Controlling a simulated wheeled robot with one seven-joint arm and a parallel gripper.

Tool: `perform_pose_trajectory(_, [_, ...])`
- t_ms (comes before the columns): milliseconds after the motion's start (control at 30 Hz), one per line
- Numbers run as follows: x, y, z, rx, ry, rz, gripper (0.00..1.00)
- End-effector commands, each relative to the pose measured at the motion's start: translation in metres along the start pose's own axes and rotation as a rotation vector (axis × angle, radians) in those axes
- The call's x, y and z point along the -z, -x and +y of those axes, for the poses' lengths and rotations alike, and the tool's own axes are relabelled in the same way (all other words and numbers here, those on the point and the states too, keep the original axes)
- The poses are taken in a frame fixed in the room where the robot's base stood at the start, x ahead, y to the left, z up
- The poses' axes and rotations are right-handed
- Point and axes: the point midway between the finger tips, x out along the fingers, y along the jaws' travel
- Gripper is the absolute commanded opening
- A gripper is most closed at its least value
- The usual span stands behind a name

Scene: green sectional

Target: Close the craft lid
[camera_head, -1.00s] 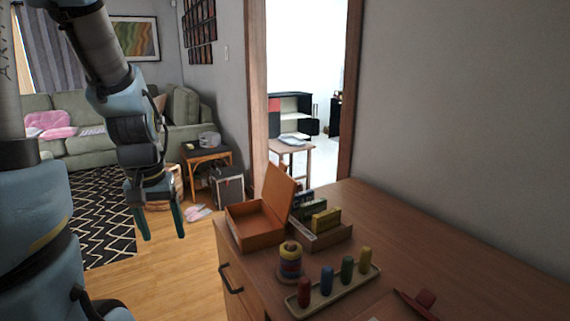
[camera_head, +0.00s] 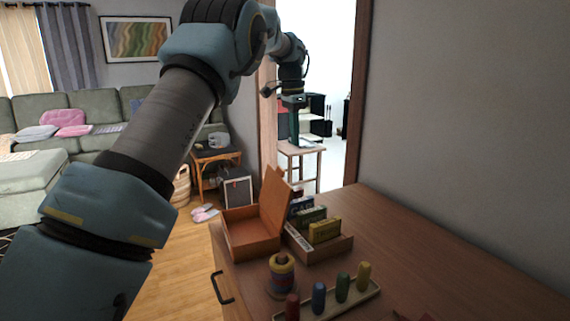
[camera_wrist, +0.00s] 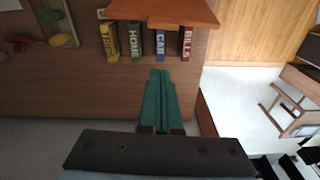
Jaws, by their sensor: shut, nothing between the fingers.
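The craft box (camera_head: 250,239) is an orange-brown wooden box near the left end of the cabinet top. Its lid (camera_head: 274,208) stands open, tilted up on the box's right side. In the wrist view the lid (camera_wrist: 165,12) shows at the top edge, with a small tab on its rim. My gripper (camera_head: 294,140) is up beyond the lid, in front of the doorway, apart from it. In the wrist view my gripper's green fingers (camera_wrist: 160,74) are together and empty, pointing toward the labelled blocks and the lid.
A wooden holder (camera_head: 333,246) with several labelled upright blocks (camera_head: 324,230) stands right of the lid. A ring stacker (camera_head: 282,275) and a peg tray (camera_head: 352,297) stand in front. The cabinet top (camera_head: 430,245) is clear to the right. A wall borders it behind.

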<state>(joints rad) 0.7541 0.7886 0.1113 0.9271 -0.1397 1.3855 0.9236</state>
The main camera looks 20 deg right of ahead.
Motion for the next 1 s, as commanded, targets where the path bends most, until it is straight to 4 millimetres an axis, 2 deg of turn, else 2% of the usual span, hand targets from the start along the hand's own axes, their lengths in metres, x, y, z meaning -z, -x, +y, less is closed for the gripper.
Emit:
perform_pose_trajectory(133, [0.004,-0.006,0.002,-0.002,-0.015,-0.001,0.0])
perform_pose_trajectory(233, [0.004,-0.02,0.002,-0.003,-0.014,-0.002,0.0])
perform_pose_trajectory(633, [0.003,-0.099,0.002,-0.003,-0.012,-0.003,0.0])
perform_pose_trajectory(800, [-0.021,-0.087,0.001,0.0,-0.01,0.001,0.0])
perform_pose_trajectory(1000, [-0.033,-0.085,0.001,0.0,-0.011,0.0,0.0])
